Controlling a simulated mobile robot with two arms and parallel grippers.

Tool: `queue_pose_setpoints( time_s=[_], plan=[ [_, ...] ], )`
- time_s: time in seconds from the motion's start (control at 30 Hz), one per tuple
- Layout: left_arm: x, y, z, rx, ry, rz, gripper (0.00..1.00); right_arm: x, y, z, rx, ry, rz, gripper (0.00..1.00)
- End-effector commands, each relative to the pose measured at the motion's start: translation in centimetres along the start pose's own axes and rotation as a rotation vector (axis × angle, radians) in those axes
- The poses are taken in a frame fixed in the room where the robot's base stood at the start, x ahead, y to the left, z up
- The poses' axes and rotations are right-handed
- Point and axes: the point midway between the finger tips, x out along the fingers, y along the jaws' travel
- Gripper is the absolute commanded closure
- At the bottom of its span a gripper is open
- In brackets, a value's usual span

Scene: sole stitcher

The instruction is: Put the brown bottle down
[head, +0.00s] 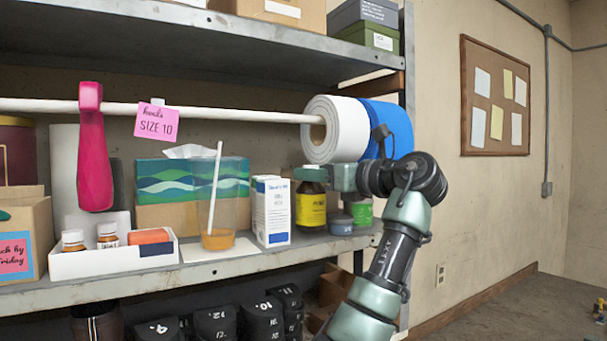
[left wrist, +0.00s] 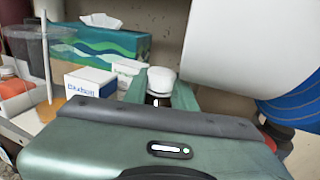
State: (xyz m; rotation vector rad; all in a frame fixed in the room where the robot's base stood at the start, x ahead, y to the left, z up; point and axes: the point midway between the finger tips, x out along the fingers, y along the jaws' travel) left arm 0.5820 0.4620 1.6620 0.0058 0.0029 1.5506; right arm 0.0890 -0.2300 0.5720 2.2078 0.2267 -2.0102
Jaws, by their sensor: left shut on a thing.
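The brown bottle (head: 311,208) has a yellow label and is upright at the right end of the middle shelf (head: 200,272). My left gripper (head: 312,174) reaches in from the right and is shut on the bottle's top, covering its cap in the head view. In the left wrist view, the bottle's white cap (left wrist: 161,81) and dark neck show between the green fingers. The bottle's base is at shelf level; whether it touches the shelf or hangs just above it I cannot tell. My right gripper is not in view.
A white and blue box (head: 271,211) stands close left of the bottle. A grey-blue jar (head: 341,224) and a green-labelled container (head: 360,211) stand close right. White and blue rolls (head: 345,128) hang just above on a rod. A plastic cup (head: 222,200) stands farther left.

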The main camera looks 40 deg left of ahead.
Motion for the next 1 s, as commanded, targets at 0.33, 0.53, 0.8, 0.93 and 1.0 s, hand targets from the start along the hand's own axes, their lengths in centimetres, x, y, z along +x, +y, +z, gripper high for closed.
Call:
queue_pose_setpoints(
  time_s=[0.33, 0.53, 0.8, 0.93, 1.0],
  plan=[
    [2.5, 0.0, -1.3, -0.001, -0.002, 0.0, 1.0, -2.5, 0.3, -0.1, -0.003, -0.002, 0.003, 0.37],
    [2.5, 0.0, -1.4, -0.001, -0.002, 0.0, 1.0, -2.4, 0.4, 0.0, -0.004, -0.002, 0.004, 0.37],
    [2.5, 0.0, -1.7, 0.0, 0.0, 0.0, 0.51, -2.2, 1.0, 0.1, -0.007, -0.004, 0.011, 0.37],
    [2.5, 0.0, -1.7, 0.0, 0.0, 0.0, 0.51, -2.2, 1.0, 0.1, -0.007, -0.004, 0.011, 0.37],
    [2.5, 0.0, -1.7, 0.0, 0.0, 0.0, 0.51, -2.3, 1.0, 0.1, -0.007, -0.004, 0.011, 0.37]
  ],
)
